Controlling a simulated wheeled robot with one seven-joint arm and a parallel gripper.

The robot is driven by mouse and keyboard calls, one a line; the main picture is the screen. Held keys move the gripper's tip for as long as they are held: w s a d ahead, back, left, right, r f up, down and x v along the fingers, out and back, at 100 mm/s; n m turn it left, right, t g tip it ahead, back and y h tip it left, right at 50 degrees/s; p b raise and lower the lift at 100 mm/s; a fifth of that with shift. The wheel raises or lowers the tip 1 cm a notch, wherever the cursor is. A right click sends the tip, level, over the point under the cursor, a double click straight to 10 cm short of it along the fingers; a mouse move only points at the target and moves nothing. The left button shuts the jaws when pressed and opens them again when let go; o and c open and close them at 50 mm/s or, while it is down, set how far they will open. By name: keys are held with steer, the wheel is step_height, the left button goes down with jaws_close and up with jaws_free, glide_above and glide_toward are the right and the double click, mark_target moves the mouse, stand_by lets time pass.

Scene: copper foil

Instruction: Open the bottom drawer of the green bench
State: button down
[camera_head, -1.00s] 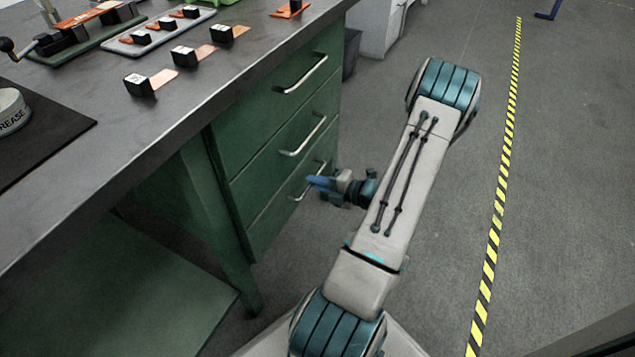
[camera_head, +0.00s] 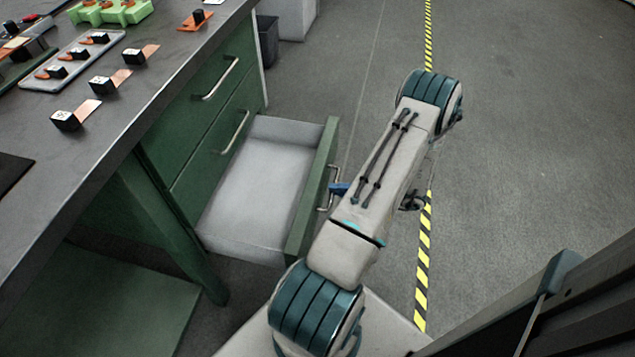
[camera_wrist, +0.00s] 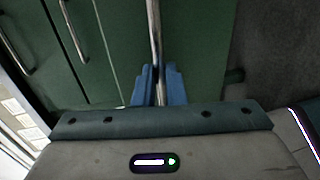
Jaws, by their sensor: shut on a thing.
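The green bench (camera_head: 150,165) stands at the left in the head view. Its bottom drawer (camera_head: 262,185) is pulled well out, and its pale inside looks empty. The two drawers above it are closed. My gripper (camera_head: 337,189) is at the bottom drawer's front, mostly hidden behind my arm in the head view. In the wrist view, the blue fingers of my gripper (camera_wrist: 159,88) are shut on the metal handle (camera_wrist: 154,35) of the bottom drawer. The handles of the two upper drawers show at the left there.
Black-and-white blocks with copper strips (camera_head: 103,84), a grey tray (camera_head: 72,62) and a green holder (camera_head: 110,12) lie on the bench top. A dark bin (camera_head: 267,40) stands behind the bench. The floor (camera_head: 520,130) at the right is open, with a striped line.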

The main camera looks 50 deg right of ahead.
steer(key=shift+f+v, duration=0.25)
steer(key=shift+v, duration=1)
steer(key=c, duration=1.5)
jaws_free()
steer(key=p+v, duration=0.2)
steer(key=v, duration=1.2)
